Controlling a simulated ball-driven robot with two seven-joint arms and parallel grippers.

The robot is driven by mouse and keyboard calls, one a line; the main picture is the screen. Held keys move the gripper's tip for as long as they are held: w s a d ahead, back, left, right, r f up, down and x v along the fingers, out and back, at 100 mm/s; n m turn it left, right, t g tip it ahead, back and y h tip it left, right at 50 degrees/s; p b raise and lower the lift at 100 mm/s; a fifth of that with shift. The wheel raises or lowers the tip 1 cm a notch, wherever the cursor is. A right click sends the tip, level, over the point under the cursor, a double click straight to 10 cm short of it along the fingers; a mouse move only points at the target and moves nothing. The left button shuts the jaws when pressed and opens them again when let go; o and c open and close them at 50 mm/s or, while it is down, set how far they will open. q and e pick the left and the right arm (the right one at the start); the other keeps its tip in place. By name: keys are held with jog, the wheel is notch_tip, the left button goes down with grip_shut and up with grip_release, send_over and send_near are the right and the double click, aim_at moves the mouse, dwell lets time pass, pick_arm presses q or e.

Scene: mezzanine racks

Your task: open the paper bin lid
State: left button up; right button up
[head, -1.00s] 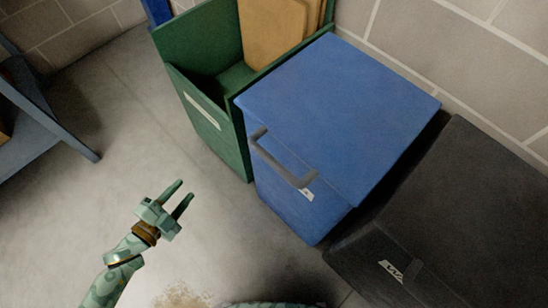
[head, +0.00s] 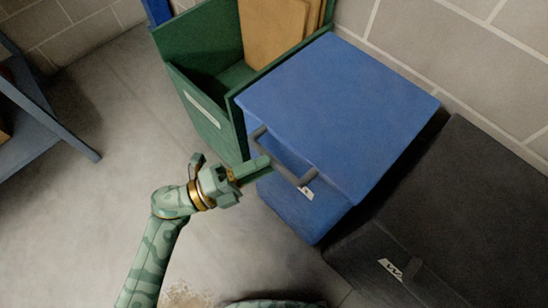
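The blue bin (head: 300,222), which I take to be the paper bin, stands against the wall. Its flat blue lid (head: 338,110) is down. A grey bar handle (head: 284,165) runs along the lid's front edge, above a small white label. My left gripper (head: 257,168) is just in front of the bin, its fingers pointing right towards the handle. The fingers overlap each other in this view, so their gap is hidden. I cannot tell whether they touch the bin or handle. My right gripper is not in view.
An open green bin (head: 205,118) holding cardboard (head: 272,32) stands close on the left of the blue bin. A black lidded bin (head: 465,215) stands close on its right. A blue rack (head: 40,120) is at far left. The floor between is clear.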

aim_at(274, 160)
pick_arm(q)
jog(key=shift+x, duration=1.75)
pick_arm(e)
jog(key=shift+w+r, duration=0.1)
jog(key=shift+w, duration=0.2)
